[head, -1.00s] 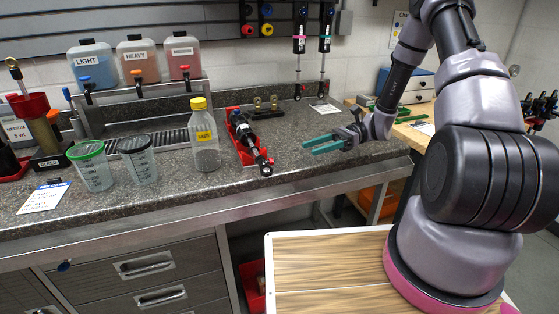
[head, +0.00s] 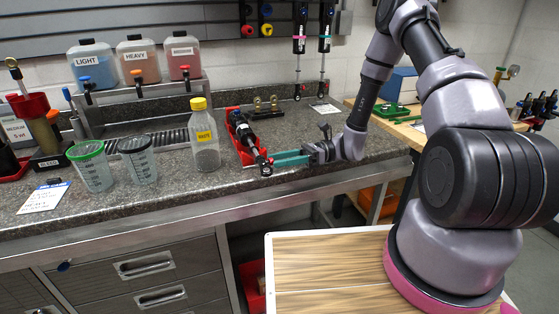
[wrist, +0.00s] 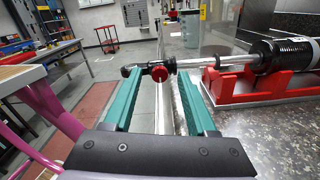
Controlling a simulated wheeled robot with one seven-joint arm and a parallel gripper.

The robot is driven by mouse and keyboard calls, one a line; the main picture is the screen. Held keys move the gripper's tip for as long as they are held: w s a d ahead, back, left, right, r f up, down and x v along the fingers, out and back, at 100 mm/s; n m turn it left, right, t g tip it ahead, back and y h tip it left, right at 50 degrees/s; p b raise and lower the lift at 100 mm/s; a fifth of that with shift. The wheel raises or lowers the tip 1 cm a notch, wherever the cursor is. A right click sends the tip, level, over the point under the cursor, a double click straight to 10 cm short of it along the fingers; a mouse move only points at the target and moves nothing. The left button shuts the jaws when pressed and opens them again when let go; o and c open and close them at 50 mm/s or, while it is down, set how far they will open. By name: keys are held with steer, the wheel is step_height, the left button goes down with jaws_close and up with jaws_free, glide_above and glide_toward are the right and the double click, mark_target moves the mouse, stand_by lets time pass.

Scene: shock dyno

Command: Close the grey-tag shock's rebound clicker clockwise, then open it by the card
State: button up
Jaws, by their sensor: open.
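The shock (wrist: 285,53) also shows at right in the wrist view. Its dark eye end carries a red knob (wrist: 159,74), which appears between my fingertips. My gripper (head: 274,160) is open at the shock's front end, with teal fingers on either side of the knob in the wrist view. I cannot tell whether a finger touches it. No grey tag is legible on this shock. A white card (head: 44,197) lies at the counter's left; its text is too small to read.
A bottle with a yellow cap (head: 204,136) stands close left of the cradle. Two measuring cups, one of them green-rimmed (head: 91,166), stand further left. Two shocks hang on the wall (head: 299,45) above another card (head: 326,109).

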steer(key=shift+a, duration=0.2)
jaws_close()
steer(key=shift+n, duration=0.4)
steer(key=n, duration=1.7)
steer(key=shift+h, duration=0.3)
steer(key=shift+n+g, duration=0.4)
